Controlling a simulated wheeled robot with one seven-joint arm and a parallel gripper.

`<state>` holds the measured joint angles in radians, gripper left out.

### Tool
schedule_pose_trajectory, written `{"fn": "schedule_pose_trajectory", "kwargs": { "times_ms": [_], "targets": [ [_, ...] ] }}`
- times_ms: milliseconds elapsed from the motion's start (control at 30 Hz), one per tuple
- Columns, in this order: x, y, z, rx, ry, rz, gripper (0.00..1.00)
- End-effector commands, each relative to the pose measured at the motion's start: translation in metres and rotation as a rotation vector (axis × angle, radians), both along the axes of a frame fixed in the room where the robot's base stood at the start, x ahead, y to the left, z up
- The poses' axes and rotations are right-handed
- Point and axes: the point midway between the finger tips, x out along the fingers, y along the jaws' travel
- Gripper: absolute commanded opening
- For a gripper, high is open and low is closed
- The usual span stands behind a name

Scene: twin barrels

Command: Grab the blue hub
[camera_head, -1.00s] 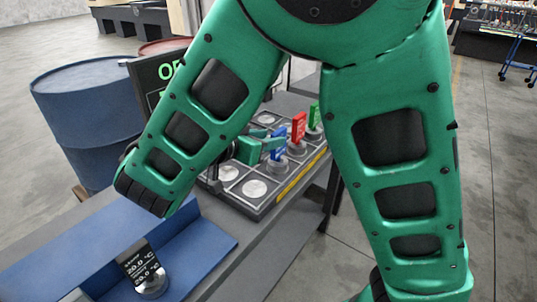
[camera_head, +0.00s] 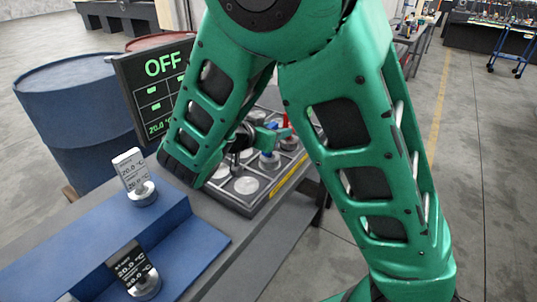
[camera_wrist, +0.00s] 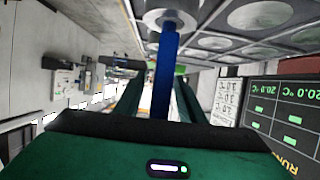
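The blue hub (camera_head: 269,155) stands upright on a round grey base in the dark tray (camera_head: 236,203) on the bench. In the wrist view its flat blue upright (camera_wrist: 164,80) runs between my two green fingers, with its grey base (camera_wrist: 172,14) at the top of the picture. My gripper (camera_wrist: 160,98) is open, with one finger on each side of the blue upright. In the head view my gripper (camera_head: 264,139) is at the hub, partly hidden by my arm. I cannot tell whether either finger touches it.
A red hub (camera_head: 287,132) stands just behind the blue one. Several round pads fill the tray. A black screen (camera_head: 152,88) reading OFF and a blue barrel (camera_head: 78,118) stand at left. Two small temperature displays (camera_head: 134,172) (camera_head: 133,265) stand on the blue stepped stand (camera_head: 95,255).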

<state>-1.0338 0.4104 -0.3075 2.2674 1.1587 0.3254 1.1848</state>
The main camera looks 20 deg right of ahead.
Motion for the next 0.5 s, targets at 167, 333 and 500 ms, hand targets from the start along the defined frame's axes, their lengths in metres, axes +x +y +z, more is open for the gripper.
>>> {"fn": "schedule_pose_trajectory", "kwargs": {
  "times_ms": [167,333,500],
  "targets": [
    [0.0012,-0.0016,-0.0007,0.0,0.0,0.001,0.36],
    [0.001,-0.0014,-0.0006,0.0,0.0,0.001,0.14],
    [0.001,-0.0012,-0.0007,0.0,0.0,0.001,0.0]
  ]
}}
